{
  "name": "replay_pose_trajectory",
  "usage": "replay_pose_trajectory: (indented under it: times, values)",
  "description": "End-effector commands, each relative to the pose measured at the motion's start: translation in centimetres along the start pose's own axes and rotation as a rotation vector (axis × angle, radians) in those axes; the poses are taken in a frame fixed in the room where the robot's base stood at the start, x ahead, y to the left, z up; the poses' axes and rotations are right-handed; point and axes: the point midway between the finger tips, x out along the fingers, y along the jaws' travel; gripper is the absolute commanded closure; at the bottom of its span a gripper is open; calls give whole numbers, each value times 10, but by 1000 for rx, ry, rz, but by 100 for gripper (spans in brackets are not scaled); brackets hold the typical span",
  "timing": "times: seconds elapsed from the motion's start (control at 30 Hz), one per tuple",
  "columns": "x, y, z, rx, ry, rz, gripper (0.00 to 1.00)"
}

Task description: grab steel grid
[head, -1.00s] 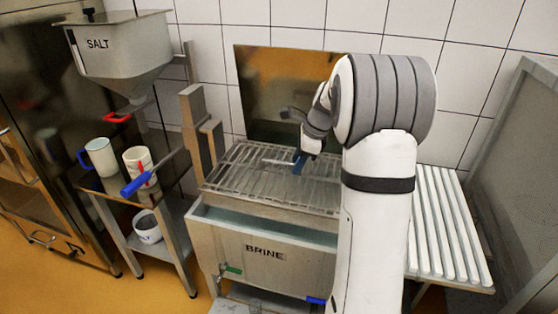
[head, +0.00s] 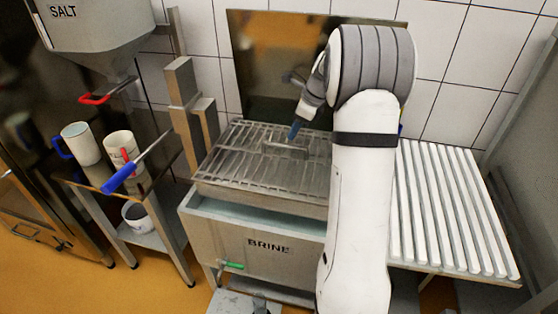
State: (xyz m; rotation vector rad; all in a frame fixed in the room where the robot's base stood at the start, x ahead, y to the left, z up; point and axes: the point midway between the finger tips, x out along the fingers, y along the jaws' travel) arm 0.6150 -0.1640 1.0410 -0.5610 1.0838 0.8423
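The steel grid (head: 240,160) lies over the top of the brine tank (head: 232,232), a steel box labelled BRINE. A small flat handle (head: 284,149) rises from the grid's upper face. My gripper (head: 293,133) points down just behind this handle in the picture, its blue fingertip close to it. Whether it touches the handle, and how wide the fingers are, I cannot make out. My white arm hides the right part of the grid and tank.
A white slatted rack (head: 440,210) stands to the right, its slats bare. At left are a steel salt hopper (head: 90,40), mugs (head: 82,145) and a blue-handled tool (head: 120,177) on a small table. A metal panel (head: 260,60) stands behind the tank.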

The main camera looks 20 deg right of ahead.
Motion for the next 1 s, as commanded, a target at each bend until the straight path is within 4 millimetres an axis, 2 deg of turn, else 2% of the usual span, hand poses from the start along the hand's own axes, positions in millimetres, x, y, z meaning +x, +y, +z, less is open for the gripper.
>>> replay_pose_trajectory:
  times: [0.37, 0.6, 0.73, 0.93, 1.0]
  values:
    - [42, 4, 3, -10, 1, 7, 62]
    - [77, 8, 3, -14, 1, 8, 62]
    - [84, 8, 3, -13, 1, 6, 62]
    - [85, 8, 4, -14, 0, 5, 62]
    - [85, 8, 4, -14, 0, 5, 68]
